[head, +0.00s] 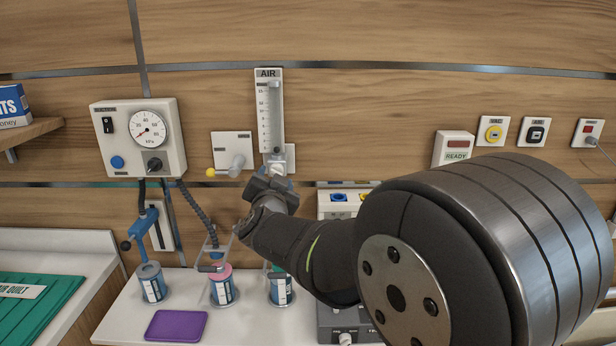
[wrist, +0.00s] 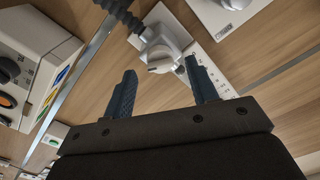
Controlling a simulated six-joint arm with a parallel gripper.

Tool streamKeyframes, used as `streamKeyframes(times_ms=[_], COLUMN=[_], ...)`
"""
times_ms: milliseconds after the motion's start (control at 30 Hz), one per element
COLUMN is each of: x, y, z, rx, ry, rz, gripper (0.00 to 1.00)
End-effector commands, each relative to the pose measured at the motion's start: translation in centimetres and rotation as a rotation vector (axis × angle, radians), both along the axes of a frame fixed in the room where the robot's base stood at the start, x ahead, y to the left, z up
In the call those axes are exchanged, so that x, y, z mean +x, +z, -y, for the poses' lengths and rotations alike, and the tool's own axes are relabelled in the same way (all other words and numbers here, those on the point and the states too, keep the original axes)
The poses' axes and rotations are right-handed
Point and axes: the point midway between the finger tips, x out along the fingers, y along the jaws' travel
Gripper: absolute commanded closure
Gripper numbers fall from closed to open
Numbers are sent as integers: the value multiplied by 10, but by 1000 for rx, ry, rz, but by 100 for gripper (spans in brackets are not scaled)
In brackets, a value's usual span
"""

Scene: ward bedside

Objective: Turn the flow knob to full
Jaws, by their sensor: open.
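The AIR flowmeter (head: 270,115), a white upright scale with a clear tube, is on the wooden wall in the head view. Its scale (wrist: 207,60) also shows in the wrist view. A pale grey flow knob (wrist: 164,56) shows in the wrist view, just beyond my fingertips and roughly in line with the gap between them. My gripper (head: 270,186) is at the flowmeter's lower end in the head view, where it hides the knob. In the wrist view my gripper (wrist: 162,78) is open, with two dark fingers apart and nothing between them. I cannot see clear contact with the knob.
A suction gauge box (head: 138,138) is left of the flowmeter. A white plate with a yellow-tipped lever (head: 232,152) is close on its left. A dark ribbed hose (wrist: 122,12) reaches the knob's body. Several canisters, including a pink-topped one (head: 222,286), stand on the white counter below.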

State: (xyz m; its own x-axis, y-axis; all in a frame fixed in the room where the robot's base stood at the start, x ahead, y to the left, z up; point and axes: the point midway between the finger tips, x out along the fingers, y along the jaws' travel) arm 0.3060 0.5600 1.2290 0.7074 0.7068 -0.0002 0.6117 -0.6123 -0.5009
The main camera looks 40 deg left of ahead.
Motion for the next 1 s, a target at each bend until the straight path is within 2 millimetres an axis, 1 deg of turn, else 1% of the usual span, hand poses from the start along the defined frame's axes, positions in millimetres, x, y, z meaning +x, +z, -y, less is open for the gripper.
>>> streamKeyframes(times_ms=[100, 200, 500, 667, 700, 733, 867, 1000], x=[8, 12, 13, 13, 13, 13, 13, 13], y=[0, 0, 0, 0, 0, 0, 0, 0], z=[-9, -12, -13, -13, -13, -13, -13, -13], rx=[-1, -1, 0, 0, 0, 0, 6, 62], ry=[1, 1, 0, 0, 0, 0, 0, 0], rz=[-1, -1, 0, 0, 0, 0, -6, -62], gripper=[47, 47, 47, 78, 86, 91, 92, 92])
